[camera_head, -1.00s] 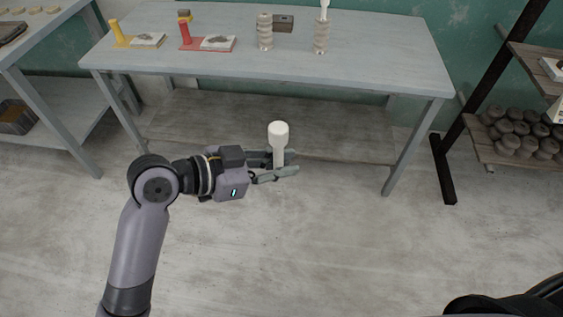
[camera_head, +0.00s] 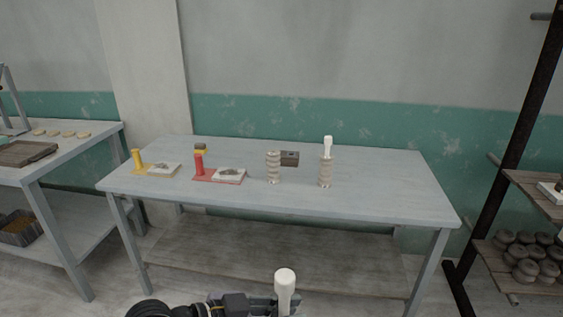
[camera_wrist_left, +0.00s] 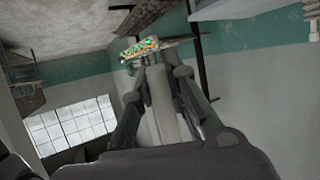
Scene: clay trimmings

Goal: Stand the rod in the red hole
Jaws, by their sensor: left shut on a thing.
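A white rod (camera_head: 285,284) with a thicker rounded top stands upright in my left gripper (camera_head: 272,303), at the bottom edge of the head view, in front of the table. The left wrist view shows the pale rod (camera_wrist_left: 162,105) between the two fingers of the left gripper (camera_wrist_left: 158,95). My right gripper is not in view.
On the grey table (camera_head: 330,205) stand a ribbed column (camera_head: 273,168) and another ribbed column (camera_head: 325,173) with a white rod (camera_head: 327,146) in its top. A small dark block (camera_head: 289,158) is behind. A rack (camera_head: 510,150) stands at right. The table's front strip is clear.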

